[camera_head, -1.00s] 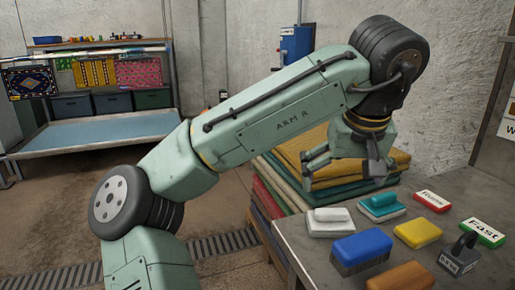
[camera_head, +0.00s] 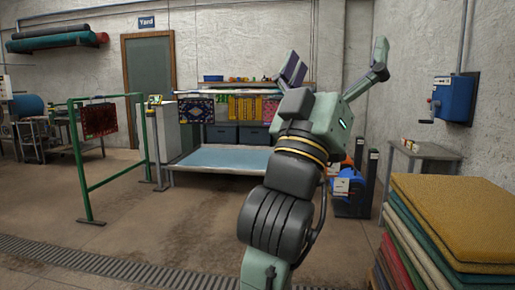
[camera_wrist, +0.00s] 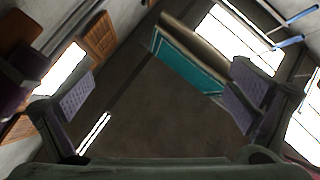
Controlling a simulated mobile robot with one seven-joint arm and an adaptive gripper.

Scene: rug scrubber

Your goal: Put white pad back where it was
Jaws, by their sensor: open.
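My gripper (camera_head: 335,65) is raised in the middle of the head view, its two fingers spread wide and pointing up. It is open and nothing is held between the fingers. In the wrist view, the two ridged finger pads stand far apart at left and right, and the space between my gripper's fingers (camera_wrist: 160,98) is empty. The white pad is not in view in either current frame. The table with the pads and blocks is also out of view.
A stack of coloured rugs (camera_head: 460,222) stands at the right. A blue-topped bench (camera_head: 222,158) is behind my arm. A green rail frame (camera_head: 82,170) stands at left, and a small grey table (camera_head: 425,150) is by the right wall. Open floor lies at left.

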